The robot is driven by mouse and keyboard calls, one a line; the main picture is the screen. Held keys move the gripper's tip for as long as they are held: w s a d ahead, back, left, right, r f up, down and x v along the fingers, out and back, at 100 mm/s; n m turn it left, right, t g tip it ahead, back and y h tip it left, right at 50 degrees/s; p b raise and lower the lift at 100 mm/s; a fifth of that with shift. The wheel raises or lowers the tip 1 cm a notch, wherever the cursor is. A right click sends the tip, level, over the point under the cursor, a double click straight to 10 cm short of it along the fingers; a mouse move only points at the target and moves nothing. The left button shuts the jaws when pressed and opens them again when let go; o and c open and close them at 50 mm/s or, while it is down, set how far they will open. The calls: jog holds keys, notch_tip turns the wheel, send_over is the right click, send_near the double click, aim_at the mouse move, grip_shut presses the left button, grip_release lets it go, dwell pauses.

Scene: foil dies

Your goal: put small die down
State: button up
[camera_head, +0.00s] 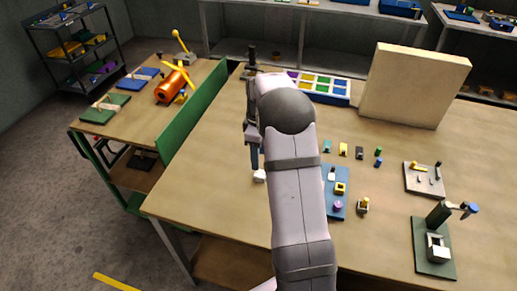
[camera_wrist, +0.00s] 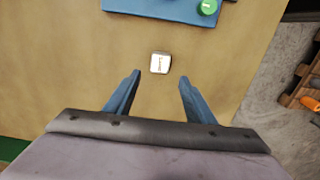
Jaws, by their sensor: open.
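A small white die (camera_wrist: 160,62) with a mark on its top face lies on the wooden table (camera_wrist: 80,60). It also shows in the head view (camera_head: 259,176), just below my gripper (camera_head: 255,160) in the picture. In the wrist view my gripper (camera_wrist: 158,84) is open, with blue fingers apart and nothing between them. The die is just beyond the fingertips, roughly centred on the gap and apart from both fingers. My arm hides part of the table in the head view.
A blue plate (camera_wrist: 150,8) with a green round piece (camera_wrist: 207,7) is beyond the die. Several small pieces stand right of my arm. A beige panel (camera_head: 414,85) and a tray of coloured cells (camera_head: 320,88) stand farther back. A green stand (camera_head: 433,252) is at right.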

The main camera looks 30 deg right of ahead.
jog(key=shift+r+b, duration=0.45)
jog(key=shift+r, duration=1.75)
jog(key=s+a+f+m, duration=0.2)
jog(key=s+a+m, duration=0.2)
jog(key=s+a, duration=0.4)
jog(key=s+a+f+m, duration=0.2)
jog(key=s+a+m, duration=0.3)
jog(key=s+a, duration=0.4)
jog(key=s, duration=0.7)
jog(key=shift+s, duration=0.35)
jog(key=shift+a, duration=0.1)
